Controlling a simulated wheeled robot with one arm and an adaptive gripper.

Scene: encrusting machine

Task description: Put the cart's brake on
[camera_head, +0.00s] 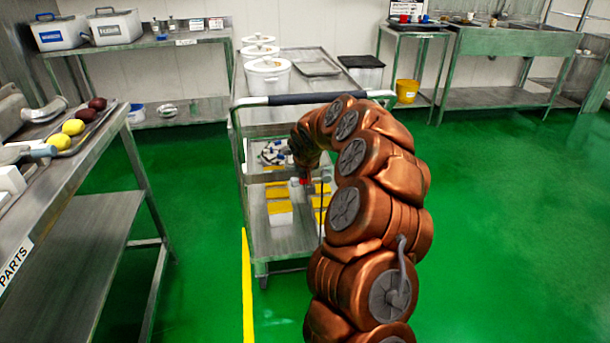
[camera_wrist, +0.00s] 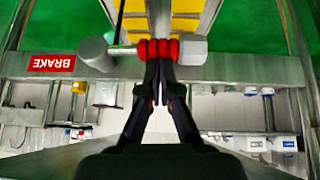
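The cart (camera_head: 283,241) is a metal trolley with a dark push handle (camera_head: 300,98) and several shelves. Its brake lever shows in the wrist view as a thin bar with a pale round end (camera_wrist: 95,51), a red ribbed grip (camera_wrist: 158,49) and a pale block at the right. A red BRAKE label (camera_wrist: 51,63) is left of it. My gripper (camera_wrist: 158,70) has its dark fingers close together, tips at the red grip; touching or just in front, I cannot tell. In the head view, a small red part (camera_head: 305,181) shows beneath my arm's end, and the fingers are hardly visible.
White lidded buckets (camera_head: 267,76) and a tray (camera_head: 317,67) stand on the cart's top. White boxes with yellow tops (camera_head: 280,208) are on its lower shelf. A PARTS table (camera_head: 85,160) is at the left. Green floor is open at the right.

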